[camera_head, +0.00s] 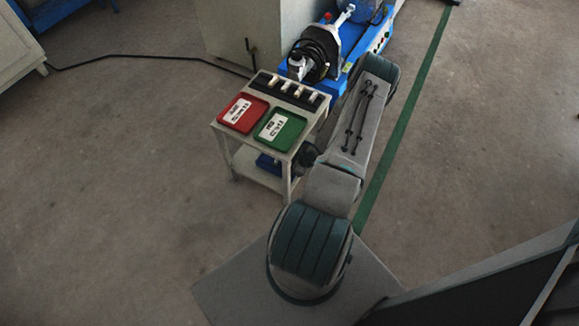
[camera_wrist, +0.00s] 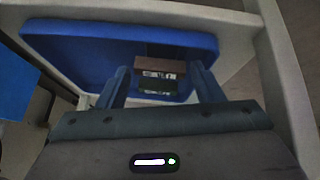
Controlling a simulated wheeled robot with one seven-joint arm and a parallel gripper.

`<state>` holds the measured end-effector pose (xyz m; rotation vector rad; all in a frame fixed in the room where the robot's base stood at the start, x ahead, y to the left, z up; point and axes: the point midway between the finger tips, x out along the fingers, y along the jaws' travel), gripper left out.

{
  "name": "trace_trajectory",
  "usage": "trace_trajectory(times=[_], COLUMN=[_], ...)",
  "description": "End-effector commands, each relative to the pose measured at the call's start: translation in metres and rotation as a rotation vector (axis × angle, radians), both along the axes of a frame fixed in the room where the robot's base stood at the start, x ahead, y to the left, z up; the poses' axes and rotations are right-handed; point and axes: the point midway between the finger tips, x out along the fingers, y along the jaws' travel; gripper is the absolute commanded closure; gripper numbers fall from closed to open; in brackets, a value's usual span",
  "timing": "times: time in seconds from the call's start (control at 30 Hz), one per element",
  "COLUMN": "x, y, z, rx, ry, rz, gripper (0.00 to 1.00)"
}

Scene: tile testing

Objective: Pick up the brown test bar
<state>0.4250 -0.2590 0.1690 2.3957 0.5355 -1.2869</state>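The brown test bar (camera_wrist: 160,64) lies in the blue tray (camera_wrist: 75,45) in the wrist view, with a pale printed strip along its near side. My gripper (camera_wrist: 161,72) is open, its two dark fingers apart on the left and right of the bar. I cannot tell whether either finger touches it. In the head view the blue tray (camera_head: 268,163) shows partly on the lower shelf of the small cart; the brown bar and my gripper are hidden there.
A dark green bar (camera_wrist: 159,86) with a pale printed strip sits just nearer than the brown bar. Pale cart posts and shelf edges (camera_wrist: 285,85) stand close around the tray. The cart top holds a red tray (camera_head: 243,113) and a green tray (camera_head: 279,129).

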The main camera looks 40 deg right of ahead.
Motion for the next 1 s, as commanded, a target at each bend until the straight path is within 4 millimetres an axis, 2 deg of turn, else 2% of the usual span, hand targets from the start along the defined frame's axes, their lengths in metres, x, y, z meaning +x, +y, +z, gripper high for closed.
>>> trace_trajectory(times=[0.03,0.1,0.57,0.87,1.0], x=[0.000,0.000,0.000,0.001,-0.030], y=[0.000,0.000,0.000,0.000,-0.009], z=[0.000,0.000,0.005,0.042,0.038], rx=[0.000,0.000,-0.001,-0.002,0.000], ry=[0.000,0.000,0.000,-0.002,0.002], rz=[0.000,0.000,0.001,0.002,-0.004], gripper=[0.54,0.69,0.70,0.70,0.70])
